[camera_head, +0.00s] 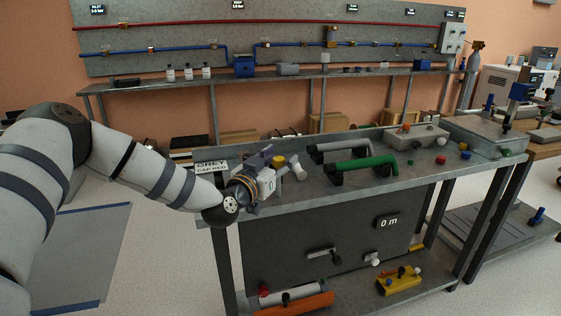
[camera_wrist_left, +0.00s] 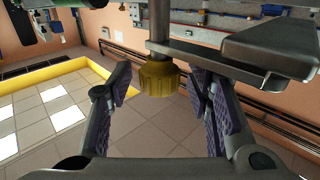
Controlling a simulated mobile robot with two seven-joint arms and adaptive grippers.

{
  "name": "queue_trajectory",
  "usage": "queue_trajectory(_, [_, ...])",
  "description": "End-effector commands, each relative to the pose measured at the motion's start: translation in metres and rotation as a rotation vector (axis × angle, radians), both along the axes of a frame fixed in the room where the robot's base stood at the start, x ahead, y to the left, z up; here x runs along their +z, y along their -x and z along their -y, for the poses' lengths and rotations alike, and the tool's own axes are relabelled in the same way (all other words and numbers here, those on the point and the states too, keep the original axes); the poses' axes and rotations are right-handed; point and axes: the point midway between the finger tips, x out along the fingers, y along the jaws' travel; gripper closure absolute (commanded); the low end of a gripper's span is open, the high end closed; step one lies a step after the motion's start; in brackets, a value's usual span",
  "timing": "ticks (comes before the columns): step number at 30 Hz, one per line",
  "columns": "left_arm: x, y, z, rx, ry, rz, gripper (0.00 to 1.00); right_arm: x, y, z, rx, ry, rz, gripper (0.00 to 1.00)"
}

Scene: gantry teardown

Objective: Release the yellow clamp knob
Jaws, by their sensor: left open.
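The yellow clamp knob (camera_wrist_left: 158,78) shows in the left wrist view, a ribbed knob at the end of a grey metal shaft. A flat grey metal arm (camera_wrist_left: 215,60) runs beside the shaft. My left gripper (camera_wrist_left: 160,88) is open, with one purple-padded finger on each side of the knob and visible gaps between. In the head view my left gripper (camera_head: 266,183) is at the bench's left end. A small yellow part (camera_head: 278,161) shows right beside it; I cannot tell if it is the same knob. My right gripper is out of view.
The grey bench (camera_head: 330,193) carries a black-and-grey handle (camera_head: 340,148), a green handle (camera_head: 365,164) and a grey box (camera_head: 416,136). A label plate (camera_head: 211,167) is at the left corner. The front bench top is mostly clear.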

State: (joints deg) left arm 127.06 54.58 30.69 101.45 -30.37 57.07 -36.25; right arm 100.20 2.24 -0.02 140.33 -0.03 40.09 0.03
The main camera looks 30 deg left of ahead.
Motion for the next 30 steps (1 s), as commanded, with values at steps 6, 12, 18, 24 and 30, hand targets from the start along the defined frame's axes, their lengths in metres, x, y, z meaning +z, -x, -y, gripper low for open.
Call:
queue_trajectory(6, [0.002,0.000,0.000,0.000,0.001,0.002,0.61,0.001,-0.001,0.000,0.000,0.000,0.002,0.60])
queue_trajectory(12, [0.002,0.000,0.000,0.000,0.001,0.001,1.00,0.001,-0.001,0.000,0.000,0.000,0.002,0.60])
queue_trajectory(18, [0.001,0.000,0.001,0.005,0.001,0.000,1.00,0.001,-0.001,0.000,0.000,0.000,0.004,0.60])
queue_trajectory(24, [0.003,0.000,0.002,0.061,0.001,0.001,1.00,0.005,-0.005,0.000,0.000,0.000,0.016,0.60])
queue_trajectory(30, [0.004,0.000,0.003,0.199,-0.001,0.002,1.00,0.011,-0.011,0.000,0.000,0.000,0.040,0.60])
